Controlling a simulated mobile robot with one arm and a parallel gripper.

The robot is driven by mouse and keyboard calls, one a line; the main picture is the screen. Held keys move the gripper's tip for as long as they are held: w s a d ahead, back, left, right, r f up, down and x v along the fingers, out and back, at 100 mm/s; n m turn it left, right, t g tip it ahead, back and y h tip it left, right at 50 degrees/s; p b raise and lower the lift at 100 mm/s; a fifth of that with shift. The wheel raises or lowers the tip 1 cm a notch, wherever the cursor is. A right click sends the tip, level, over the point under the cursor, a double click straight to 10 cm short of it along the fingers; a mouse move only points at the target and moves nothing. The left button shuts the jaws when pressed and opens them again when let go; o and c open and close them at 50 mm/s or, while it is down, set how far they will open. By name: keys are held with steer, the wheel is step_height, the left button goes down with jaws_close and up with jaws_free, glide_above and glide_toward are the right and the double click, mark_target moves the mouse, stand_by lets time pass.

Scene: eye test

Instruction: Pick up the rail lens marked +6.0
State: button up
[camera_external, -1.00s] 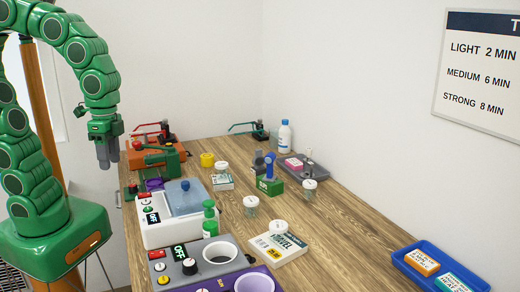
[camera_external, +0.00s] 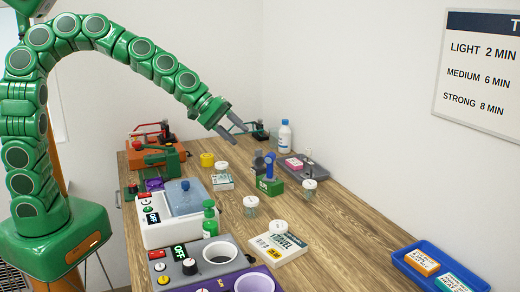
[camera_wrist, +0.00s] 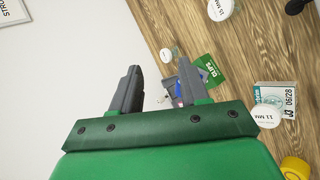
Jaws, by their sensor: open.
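No marking +6.0 is readable in either view, so I cannot tell which thing is the rail lens. My gripper (camera_external: 238,132) is open and empty, high above the far part of the table; it also shows in the wrist view (camera_wrist: 159,70) with its two fingers apart. Beyond the fingers in the wrist view, a small blue item (camera_wrist: 203,75) and a green box marked CLIPS (camera_wrist: 212,69) show, partly hidden by a finger. In the external view a blue upright item (camera_external: 269,170) and a grey upright item (camera_external: 258,160) stand by the green box (camera_external: 269,187).
Several white-lidded jars stand about, one at mid-table (camera_external: 250,205). A white bottle (camera_external: 285,136) stands by the wall near a grey tray (camera_external: 318,172). A blue tray (camera_external: 407,268) is at the right. A white device (camera_external: 170,230) fills the left side.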

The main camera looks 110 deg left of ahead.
steer(key=w+a+f+n+t+y, duration=0.2)
steer(key=a+n+y, duration=0.2)
steer(key=a+n, duration=0.7)
steer(key=n+g+y, duration=0.4)
steer(key=n+y, duration=0.1)
steer(key=n, duration=0.9)
glide_above(258, 157)
steer(key=s+d, duration=0.2)
step_height(258, 157, down, 8)
steer(key=shift+a+f, duration=0.15)
steer(key=shift+f, duration=1.55)
steer(key=shift+a+f, duration=0.15)
steer(key=shift+f, duration=1.5)
steer(key=shift+a+f+t+y, duration=0.1)
steer(key=shift+f+t+y, duration=0.1)
steer(key=shift+t+y, duration=0.1)
steer(key=shift+x, duration=2.35)
jaws_close()
